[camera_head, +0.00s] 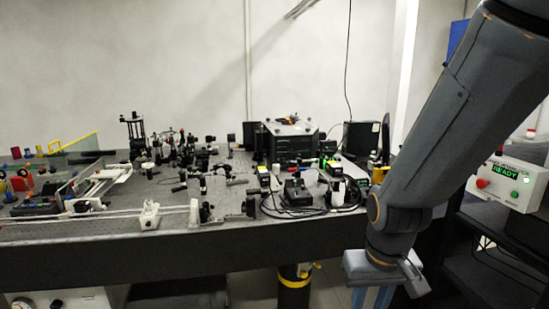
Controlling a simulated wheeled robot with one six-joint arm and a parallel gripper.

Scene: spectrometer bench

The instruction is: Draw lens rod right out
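A long pale rod (95,214) lies along the front left of the optical bench, with a white block holder (150,216) on it. A second upright white holder (194,212) stands at its right end. I cannot tell for sure which piece is the right lens rod. My gripper (371,299) hangs pointing down in front of the bench's front edge, at the lower right, well away from the rod. Its two bluish fingers stand apart with nothing seen between them. The fingertips are cut off by the bottom of the picture.
The optical bench (200,232) is crowded with optics mounts, black boxes and cables. A large black box (290,143) stands at the back. A control box (508,183) with a green "READY" display and a red button is at the right, on a dark rack.

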